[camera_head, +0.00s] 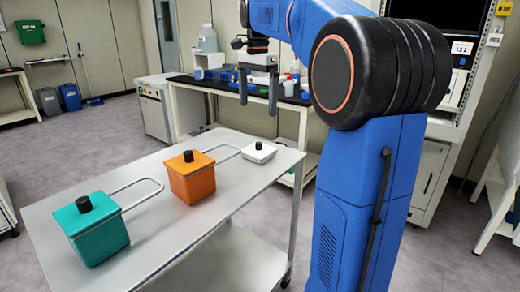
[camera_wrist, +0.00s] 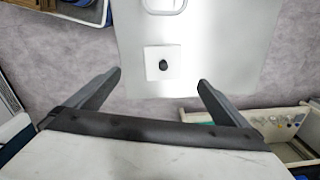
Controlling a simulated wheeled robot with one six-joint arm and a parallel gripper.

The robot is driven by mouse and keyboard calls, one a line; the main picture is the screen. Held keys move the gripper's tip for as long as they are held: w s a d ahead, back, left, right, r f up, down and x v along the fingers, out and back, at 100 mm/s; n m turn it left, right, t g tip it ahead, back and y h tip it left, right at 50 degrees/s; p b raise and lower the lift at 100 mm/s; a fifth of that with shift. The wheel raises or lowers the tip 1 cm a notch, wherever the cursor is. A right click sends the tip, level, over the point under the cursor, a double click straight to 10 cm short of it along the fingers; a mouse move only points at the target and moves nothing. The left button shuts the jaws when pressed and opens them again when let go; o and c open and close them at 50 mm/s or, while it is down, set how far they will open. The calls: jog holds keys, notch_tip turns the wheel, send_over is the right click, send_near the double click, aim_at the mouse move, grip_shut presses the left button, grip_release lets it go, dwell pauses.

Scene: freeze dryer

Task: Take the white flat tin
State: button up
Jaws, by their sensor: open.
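The white flat tin (camera_head: 259,152) with a black knob sits at the far right end of the metal cart top in the head view. It also shows in the wrist view (camera_wrist: 153,64) as a white square with a dark knob, near the cart's edge. My gripper (camera_head: 259,92) is open and empty, held above the height of the tin in the head view. In the wrist view my gripper's fingers (camera_wrist: 160,82) are spread apart, with the tin beyond the gap between them. The fingers do not touch it.
An orange tin (camera_head: 192,180) and a teal tin (camera_head: 92,232), each with a black knob and a wire loop handle, stand left of the white one on the cart (camera_head: 150,258). Behind the cart is a workbench (camera_head: 290,98) with bottles and small items.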

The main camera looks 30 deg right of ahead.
jog(key=w+d, duration=0.2)
send_near(259, 143)
jog(key=shift+m, duration=0.4)
jog(key=f, duration=0.5)
jog(key=shift+w+d+f, duration=0.15)
jog(key=shift+w+f, duration=0.2)
jog(key=shift+s+f, duration=0.15)
jog(key=shift+f, duration=2.6)
jog(key=shift+c, duration=0.3)
jog(key=c, duration=1)
